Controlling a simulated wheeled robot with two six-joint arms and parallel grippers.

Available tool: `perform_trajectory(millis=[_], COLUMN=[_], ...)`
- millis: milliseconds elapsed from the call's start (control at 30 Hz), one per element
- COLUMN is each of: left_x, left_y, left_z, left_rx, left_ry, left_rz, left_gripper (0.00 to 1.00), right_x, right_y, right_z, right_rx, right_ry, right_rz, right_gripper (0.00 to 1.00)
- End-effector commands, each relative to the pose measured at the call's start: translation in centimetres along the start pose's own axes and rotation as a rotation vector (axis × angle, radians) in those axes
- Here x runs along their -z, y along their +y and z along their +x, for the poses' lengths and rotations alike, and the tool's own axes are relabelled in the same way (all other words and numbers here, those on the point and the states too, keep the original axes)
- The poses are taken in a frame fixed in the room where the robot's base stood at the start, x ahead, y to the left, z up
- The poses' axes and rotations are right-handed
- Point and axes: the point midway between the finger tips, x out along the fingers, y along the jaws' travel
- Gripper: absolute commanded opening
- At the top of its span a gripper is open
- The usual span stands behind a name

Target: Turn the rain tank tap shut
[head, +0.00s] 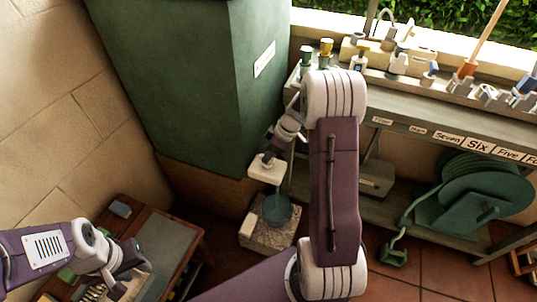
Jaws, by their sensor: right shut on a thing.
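The large dark green rain tank (180,80) stands at the back left, with a white label on its side. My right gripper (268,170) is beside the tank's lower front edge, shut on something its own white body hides. The tap itself is hidden there. A thin pale stream seems to fall below the gripper into a blue-grey bucket (277,211). My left gripper (124,272) is at the lower left, above a low wooden table, away from the tank; its finger gap is unclear.
The low table (185,245) holds small items. A pale stone block (262,238) lies under the bucket. A shelf bench (400,125) with number labels, taps and fittings stands right. A green hose reel (475,200) sits below it. Tiled floor (430,285) is free at front right.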

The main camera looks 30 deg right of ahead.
Motion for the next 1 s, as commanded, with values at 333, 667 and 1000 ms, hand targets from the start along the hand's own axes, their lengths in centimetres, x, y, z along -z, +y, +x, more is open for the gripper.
perform_trajectory(millis=[333, 667, 1000], left_x=[-0.1, -0.1, 0.4], left_y=[0.0, 0.0, 0.1], left_z=[0.9, 0.7, -3.5], left_rx=[0.0, 0.0, 0.0], left_ry=[0.0, 0.0, 0.0], left_rz=[0.0, 0.0, 0.0], left_gripper=[0.36, 0.36, 0.36], right_x=[0.0, 0.1, 0.5], right_y=[-0.1, -0.3, -0.6], right_z=[0.1, -0.1, -0.7], right_rx=[-0.053, -0.165, -0.287], right_ry=[-0.001, -0.002, -0.006], right_rz=[0.121, 0.397, 0.695], right_gripper=[0.0, 0.0, 0.0])
